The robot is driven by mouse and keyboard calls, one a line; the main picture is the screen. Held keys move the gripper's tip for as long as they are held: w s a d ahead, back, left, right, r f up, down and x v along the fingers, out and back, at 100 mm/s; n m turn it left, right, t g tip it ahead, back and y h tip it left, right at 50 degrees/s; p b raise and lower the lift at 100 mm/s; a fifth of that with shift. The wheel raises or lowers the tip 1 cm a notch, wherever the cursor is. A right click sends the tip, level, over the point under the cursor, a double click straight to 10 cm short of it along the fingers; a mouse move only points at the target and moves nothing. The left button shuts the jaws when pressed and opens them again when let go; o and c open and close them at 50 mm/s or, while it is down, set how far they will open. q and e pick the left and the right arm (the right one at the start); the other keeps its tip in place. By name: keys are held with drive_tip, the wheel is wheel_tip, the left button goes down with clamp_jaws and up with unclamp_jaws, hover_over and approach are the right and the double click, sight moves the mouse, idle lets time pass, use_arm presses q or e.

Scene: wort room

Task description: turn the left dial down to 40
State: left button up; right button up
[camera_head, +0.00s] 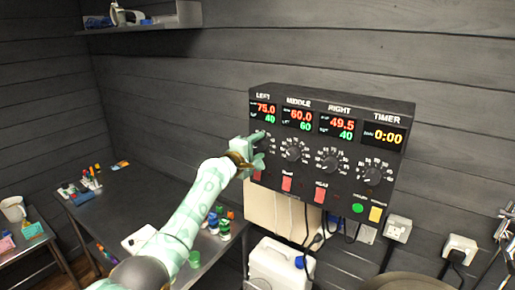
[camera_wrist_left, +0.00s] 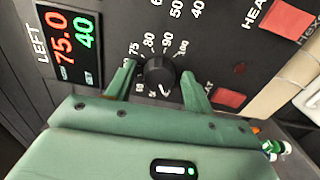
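The control panel (camera_head: 330,150) hangs on the wall with displays marked LEFT, MIDDLE, RIGHT and TIMER. The LEFT display (camera_head: 263,111) reads 75.0 in red and 40 in green; it also shows in the left wrist view (camera_wrist_left: 74,42). The left dial (camera_wrist_left: 160,74) is a black knob with a white number scale around it. My left gripper (camera_head: 259,148) is at the panel and hides the left dial in the head view. In the wrist view its green fingers (camera_wrist_left: 158,80) stand open on either side of the knob, with gaps visible. My right gripper is not in view.
The middle dial (camera_head: 291,153), right dial (camera_head: 328,162) and timer dial (camera_head: 371,176) sit to the right. Red switches (camera_head: 287,184) lie below. A dark table (camera_head: 150,200) with small coloured items is at left; a white canister (camera_head: 280,265) stands under the panel.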

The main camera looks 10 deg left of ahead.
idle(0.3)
use_arm(q)
drive_tip(key=shift+s+a, duration=0.15)
drive_tip(key=shift+s, duration=0.1)
drive_tip(key=v, duration=1.5)
drive_tip(key=shift+s+a, duration=0.15)
drive_tip(key=shift+s, duration=0.2)
drive_tip(key=shift+f, duration=0.1)
